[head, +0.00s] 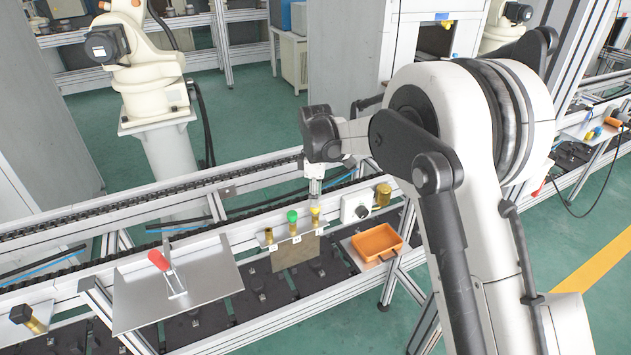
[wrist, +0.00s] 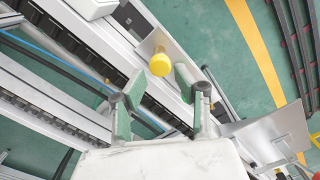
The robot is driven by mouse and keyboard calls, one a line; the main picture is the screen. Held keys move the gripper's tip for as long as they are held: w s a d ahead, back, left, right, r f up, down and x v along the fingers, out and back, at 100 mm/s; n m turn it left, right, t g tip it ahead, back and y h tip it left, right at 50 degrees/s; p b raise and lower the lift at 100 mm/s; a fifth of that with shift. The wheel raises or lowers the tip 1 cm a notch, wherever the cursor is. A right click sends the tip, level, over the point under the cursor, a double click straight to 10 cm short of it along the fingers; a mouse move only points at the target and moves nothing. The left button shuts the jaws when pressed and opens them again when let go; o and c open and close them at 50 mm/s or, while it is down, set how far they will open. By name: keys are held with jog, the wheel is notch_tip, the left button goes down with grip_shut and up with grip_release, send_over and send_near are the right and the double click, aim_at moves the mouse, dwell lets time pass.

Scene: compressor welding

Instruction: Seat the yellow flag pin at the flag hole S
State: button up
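A yellow-topped pin (head: 315,212) stands at the right end of a small grey rack (head: 283,243) on the conveyor's front rail. In the wrist view its round yellow head (wrist: 160,65) lies just beyond the fingertips. My gripper (head: 315,196) is directly above the pin in the head view. In the wrist view my gripper (wrist: 149,86) has its green-padded fingers spread, with a gap between them and nothing held. A green-topped pin (head: 292,216) stands in the rack's middle. A brass post (head: 269,236) without a coloured top stands at the left. The rack labels are too small to read.
A white box with a black knob (head: 356,208) and a brass-yellow cylinder (head: 383,194) are to the right. An orange tray (head: 377,243) sits below them. A red-handled clamp (head: 160,261) stands on a metal plate (head: 215,285) at the left.

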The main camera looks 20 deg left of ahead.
aim_at(315, 213)
jog(key=shift+f, duration=2.45)
jog(key=shift+c, duration=0.3)
grip_shut()
jog(key=shift+c, duration=2)
grip_release()
grip_shut()
jog(key=shift+r, duration=0.4)
